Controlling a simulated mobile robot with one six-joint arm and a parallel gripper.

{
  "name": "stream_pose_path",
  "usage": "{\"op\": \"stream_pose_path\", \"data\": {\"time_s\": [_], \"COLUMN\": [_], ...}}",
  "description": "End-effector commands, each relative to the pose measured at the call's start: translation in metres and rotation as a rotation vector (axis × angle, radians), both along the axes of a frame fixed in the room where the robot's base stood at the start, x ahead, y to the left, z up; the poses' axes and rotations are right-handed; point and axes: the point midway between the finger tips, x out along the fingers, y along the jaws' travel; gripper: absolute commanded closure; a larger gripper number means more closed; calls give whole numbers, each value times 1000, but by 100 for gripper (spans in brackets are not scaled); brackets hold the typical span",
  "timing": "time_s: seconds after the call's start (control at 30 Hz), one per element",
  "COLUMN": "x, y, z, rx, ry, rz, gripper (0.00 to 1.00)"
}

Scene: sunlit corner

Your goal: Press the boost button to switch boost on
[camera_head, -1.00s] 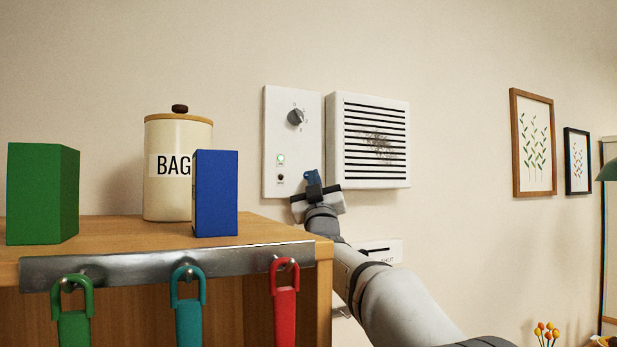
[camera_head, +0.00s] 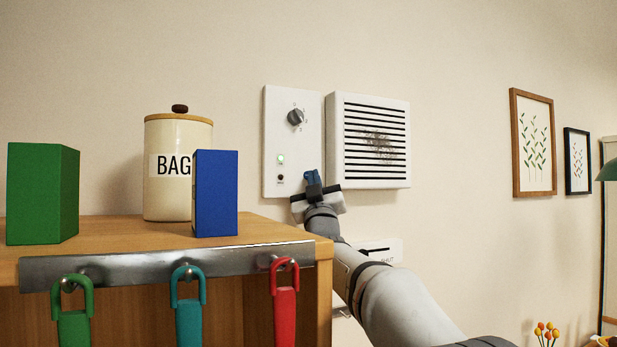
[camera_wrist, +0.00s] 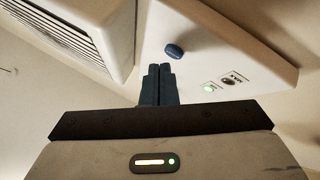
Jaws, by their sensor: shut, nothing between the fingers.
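The white control panel (camera_head: 306,160) is on the wall. It carries a grey knob (camera_head: 295,117), a lit green light (camera_head: 280,159) and a small dark button (camera_head: 280,177) just below the light. In the wrist view the lit light (camera_wrist: 209,87) lies beside a small dark round part (camera_wrist: 228,82) by lettering that seems to read MAX. A larger blue-grey oval part (camera_wrist: 174,51) sticks out nearer the fingers. My gripper (camera_head: 313,176) is shut and empty at the panel's lower right corner, to the right of the button. Its closed fingers (camera_wrist: 157,70) show no clear contact with the button.
A slatted vent (camera_head: 370,170) is just right of the panel. Below left, a wooden cabinet (camera_head: 120,232) holds a canister (camera_head: 165,205), a green box (camera_head: 42,195) and a blue box (camera_head: 216,195). Coloured straps hang from its front rail (camera_head: 130,268). A small labelled plate (camera_head: 383,256) is below the vent.

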Motion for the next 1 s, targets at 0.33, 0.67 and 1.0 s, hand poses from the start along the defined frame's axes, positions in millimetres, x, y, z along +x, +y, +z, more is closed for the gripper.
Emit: {"op": "stream_pose_path", "data": {"time_s": [0.33,0.67,1.0], "x": [1,8,9], "y": [0,4,4], "z": [0,0,0], "rx": [0,0,0], "ry": [0,0,0], "rz": [0,0,0], "gripper": [100,100,100]}}
